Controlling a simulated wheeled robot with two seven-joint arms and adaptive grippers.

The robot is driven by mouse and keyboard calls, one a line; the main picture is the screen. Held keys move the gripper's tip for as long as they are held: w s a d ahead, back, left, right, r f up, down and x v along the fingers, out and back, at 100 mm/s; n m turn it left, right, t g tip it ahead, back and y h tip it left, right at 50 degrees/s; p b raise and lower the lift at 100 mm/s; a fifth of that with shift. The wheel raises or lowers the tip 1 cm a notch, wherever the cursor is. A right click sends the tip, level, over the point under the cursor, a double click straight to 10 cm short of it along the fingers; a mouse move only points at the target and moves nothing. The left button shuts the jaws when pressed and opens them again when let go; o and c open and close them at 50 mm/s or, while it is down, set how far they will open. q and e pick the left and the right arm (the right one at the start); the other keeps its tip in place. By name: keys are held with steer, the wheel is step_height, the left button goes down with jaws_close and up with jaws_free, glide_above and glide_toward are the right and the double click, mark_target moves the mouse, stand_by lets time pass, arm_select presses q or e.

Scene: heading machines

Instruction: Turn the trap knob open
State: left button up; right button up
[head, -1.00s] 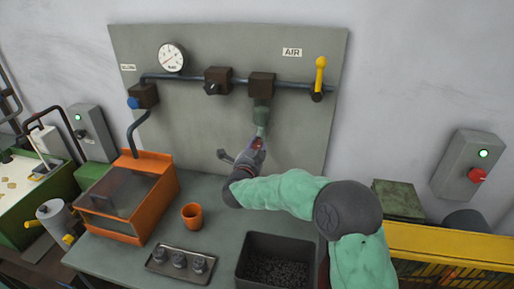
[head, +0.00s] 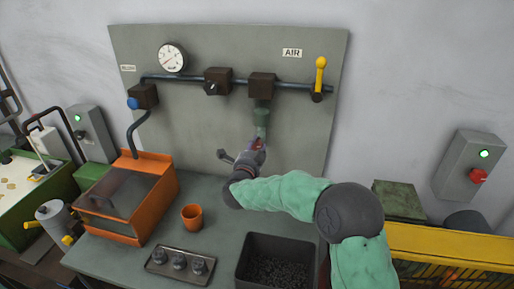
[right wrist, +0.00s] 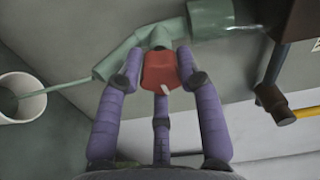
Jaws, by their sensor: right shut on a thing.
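The red trap knob (right wrist: 160,70) sits under the green trap (right wrist: 212,16), with a white mark on its lower face. My right gripper (right wrist: 160,76) is shut on the knob, its purple fingers on both sides and below. In the head view the gripper (head: 255,147) is at the lower end of the trap (head: 262,118), and only a bit of red shows. A thin pale green line, a tube or a stream, runs from a green spout (right wrist: 118,58) to a cup (right wrist: 22,98) at left. My left gripper is not in view.
The trap hangs under a dark block (head: 262,85) on the grey panel's air pipe. A yellow lever (head: 320,72) is to its right. An orange cup (head: 191,217), a tray (head: 158,262) of parts and a dark bin (head: 245,268) stand on the bench below.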

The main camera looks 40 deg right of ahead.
steer(key=shift+w+a+f+t, duration=0.2)
steer(key=shift+a+t, duration=0.1)
steer(key=shift+a, duration=0.05)
stand_by(0.4)
steer(key=o, duration=1)
steer(key=shift+o, duration=0.9)
steer(key=shift+w+a, duration=0.15)
steer(key=shift+w, duration=0.1)
steer(key=shift+s+r, duration=0.15)
steer(key=shift+s, duration=0.15)
steer(key=v, duration=1.1)
steer(key=shift+s+a, duration=0.15)
steer(key=shift+a, duration=0.15)
